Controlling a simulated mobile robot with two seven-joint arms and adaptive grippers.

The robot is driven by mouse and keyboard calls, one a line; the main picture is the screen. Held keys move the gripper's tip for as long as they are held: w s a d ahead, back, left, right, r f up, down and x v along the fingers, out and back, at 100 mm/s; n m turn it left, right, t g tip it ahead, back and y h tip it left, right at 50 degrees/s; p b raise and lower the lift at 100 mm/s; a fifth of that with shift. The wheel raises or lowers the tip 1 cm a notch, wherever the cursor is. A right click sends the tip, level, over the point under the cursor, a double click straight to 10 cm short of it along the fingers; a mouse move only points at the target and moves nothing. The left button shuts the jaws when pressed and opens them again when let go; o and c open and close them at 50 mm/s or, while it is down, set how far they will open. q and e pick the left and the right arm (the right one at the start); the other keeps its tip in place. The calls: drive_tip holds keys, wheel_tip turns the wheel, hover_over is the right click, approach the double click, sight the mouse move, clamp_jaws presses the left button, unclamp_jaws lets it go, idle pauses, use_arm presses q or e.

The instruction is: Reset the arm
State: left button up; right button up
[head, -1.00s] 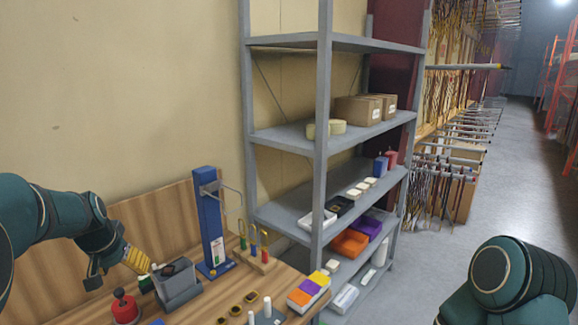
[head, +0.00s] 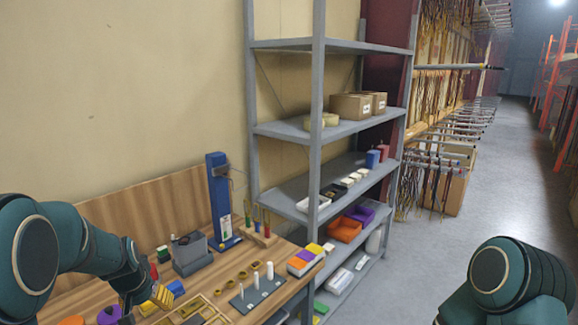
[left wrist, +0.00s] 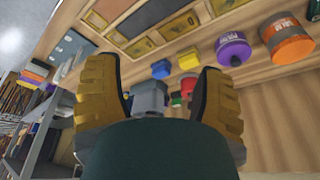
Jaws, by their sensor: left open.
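My left arm comes in from the left in the head view, with its gripper (head: 148,303) low over the near left part of the wooden workbench (head: 226,279). In the left wrist view the same gripper (left wrist: 158,92) has its two yellow-brown fingers wide apart with nothing held between them. A grey block-like fixture (head: 190,256) stands on the bench beyond the gripper, and it seems to show behind the fingers in the wrist view. My right arm shows at the lower right of the head view; its gripper is out of sight.
A purple lidded container (left wrist: 233,49) and an orange one (left wrist: 287,40) stand on the bench. A blue upright stand (head: 220,203) is at the back. A grey shelf rack (head: 315,130) with boxes and bins stands right of the bench. The floor (head: 440,260) farther right is clear.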

use_arm(q)
drive_tip(key=s+d+f+h+b, duration=0.1)
drive_tip(key=s+d+f+b, duration=0.1)
drive_tip(key=s+d+f, duration=0.4)
drive_tip(key=s+d+f+g+h+b, duration=0.1)
drive_tip(key=s+d+f+h+b, duration=0.1)
drive_tip(key=s+d+f, duration=0.5)
drive_tip(key=s+d+f+h+b, duration=0.1)
drive_tip(key=s+d+f, duration=0.6)
drive_tip(key=f, duration=0.9)
drive_tip(key=d+b, duration=0.1)
drive_tip(key=d, duration=0.2)
drive_tip(key=shift+s+f+n+g, duration=0.15)
drive_tip(key=shift+f+n+g, duration=0.1)
drive_tip(key=shift+n+g, duration=0.15)
